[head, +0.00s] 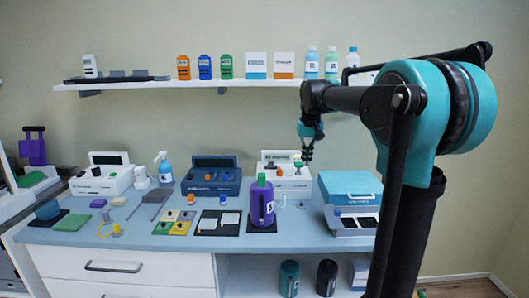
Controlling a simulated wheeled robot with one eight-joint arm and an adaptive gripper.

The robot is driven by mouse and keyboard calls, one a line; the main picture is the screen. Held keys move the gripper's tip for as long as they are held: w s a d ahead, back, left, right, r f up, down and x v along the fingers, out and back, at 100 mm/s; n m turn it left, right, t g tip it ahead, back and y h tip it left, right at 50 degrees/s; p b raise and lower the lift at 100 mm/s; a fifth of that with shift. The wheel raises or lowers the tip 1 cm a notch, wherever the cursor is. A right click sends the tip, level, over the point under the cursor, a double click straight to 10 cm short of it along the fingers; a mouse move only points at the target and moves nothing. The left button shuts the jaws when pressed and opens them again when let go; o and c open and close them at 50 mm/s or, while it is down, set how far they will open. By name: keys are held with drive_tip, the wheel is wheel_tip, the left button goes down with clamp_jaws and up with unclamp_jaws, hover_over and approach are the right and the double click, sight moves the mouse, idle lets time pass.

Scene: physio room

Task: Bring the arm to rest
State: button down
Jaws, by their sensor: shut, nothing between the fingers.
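My arm stands at the right of the head view and reaches left over the counter. My gripper (307,156) hangs from its end, pointing down, in front of the wall and above the back of the counter. It is small in the picture; its fingers are shut with nothing between them. It is in line with a white device (287,178) behind it and hides a little of it. The gap between the gripper and the device is hard to judge.
A purple bottle (262,204) with a green cap stands on the blue counter (180,238). A blue-lidded box (348,190) stands to its right. A blue device (211,176) and a spray bottle (165,168) are at the back. A wall shelf (235,83) holds bottles and boxes.

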drive_tip(key=s+d+f+t, duration=0.1)
drive_tip(key=s+d+f, duration=0.1)
drive_tip(key=s+f, duration=1.1)
drive_tip(key=s+d+f, duration=0.1)
drive_tip(key=s+f, duration=1.3)
drive_tip(key=s, duration=0.2)
drive_tip(key=shift+s+d+f+t, duration=0.15)
drive_tip(key=shift+s+d+t, duration=0.05)
drive_tip(key=shift+d+t, duration=0.2)
